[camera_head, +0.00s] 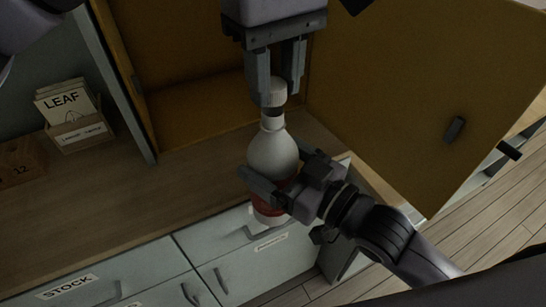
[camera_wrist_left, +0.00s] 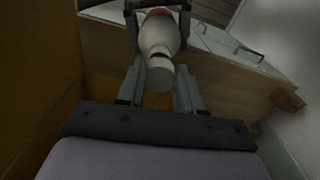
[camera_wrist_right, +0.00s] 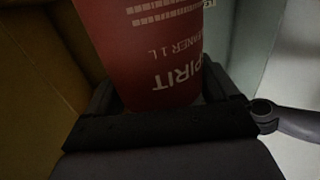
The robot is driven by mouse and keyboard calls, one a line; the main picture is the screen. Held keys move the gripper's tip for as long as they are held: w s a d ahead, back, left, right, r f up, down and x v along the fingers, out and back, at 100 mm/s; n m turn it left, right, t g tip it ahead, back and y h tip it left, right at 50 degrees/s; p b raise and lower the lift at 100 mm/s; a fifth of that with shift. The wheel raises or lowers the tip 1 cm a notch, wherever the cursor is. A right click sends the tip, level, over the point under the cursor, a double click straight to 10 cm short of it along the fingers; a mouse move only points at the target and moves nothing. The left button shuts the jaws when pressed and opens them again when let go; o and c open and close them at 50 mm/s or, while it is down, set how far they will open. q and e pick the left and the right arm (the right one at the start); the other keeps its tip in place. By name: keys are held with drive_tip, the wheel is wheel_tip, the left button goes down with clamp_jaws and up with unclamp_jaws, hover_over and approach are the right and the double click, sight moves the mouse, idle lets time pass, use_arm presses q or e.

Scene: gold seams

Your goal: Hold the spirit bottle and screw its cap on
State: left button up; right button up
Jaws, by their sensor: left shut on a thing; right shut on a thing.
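The spirit bottle (camera_head: 272,153) is white with a red label and stands upright in front of the counter's edge. My right gripper (camera_head: 262,190) is shut around its red lower part; the red label (camera_wrist_right: 150,50) with "SPIRIT" fills much of the right wrist view. The white cap (camera_head: 275,92) is at the top of the bottle's neck, between the fingers of my left gripper (camera_head: 276,98), which is shut on it from above. The left wrist view shows the cap (camera_wrist_left: 160,78) between the fingertips, in line with the bottle (camera_wrist_left: 160,35). Whether the cap touches the neck is hard to tell.
An open cabinet with an ochre door (camera_head: 420,90) stands behind and to the right. A box labelled "LEAF" (camera_head: 80,132) and a wooden block marked 12 (camera_head: 20,160) sit on the counter (camera_head: 110,205) at left. Drawers (camera_head: 250,262) lie below. The counter's middle is clear.

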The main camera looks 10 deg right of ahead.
sight(268, 111)
use_arm(q)
drive_tip(key=shift+s+f, duration=0.1)
drive_tip(key=shift+f, duration=0.15)
use_arm(e)
drive_tip(key=shift+r, duration=0.2)
idle(0.4)
use_arm(q)
drive_tip(key=shift+f, duration=0.85)
drive_tip(key=shift+f, duration=0.5)
use_arm(e)
drive_tip(key=c, duration=0.3)
use_arm(q)
drive_tip(key=m, duration=0.5)
drive_tip(key=shift+a+m, duration=0.15)
drive_tip(key=shift+m, duration=0.15)
drive_tip(key=m, duration=0.4)
drive_tip(key=shift+a+m, duration=0.1)
drive_tip(key=shift+m, duration=0.2)
drive_tip(key=m, duration=0.4)
drive_tip(key=shift+a+m, duration=0.1)
drive_tip(key=shift+m, duration=0.2)
drive_tip(key=m, duration=0.4)
drive_tip(key=shift+w+m, duration=0.25)
drive_tip(key=shift+m, duration=0.15)
drive_tip(key=shift+a, duration=0.1)
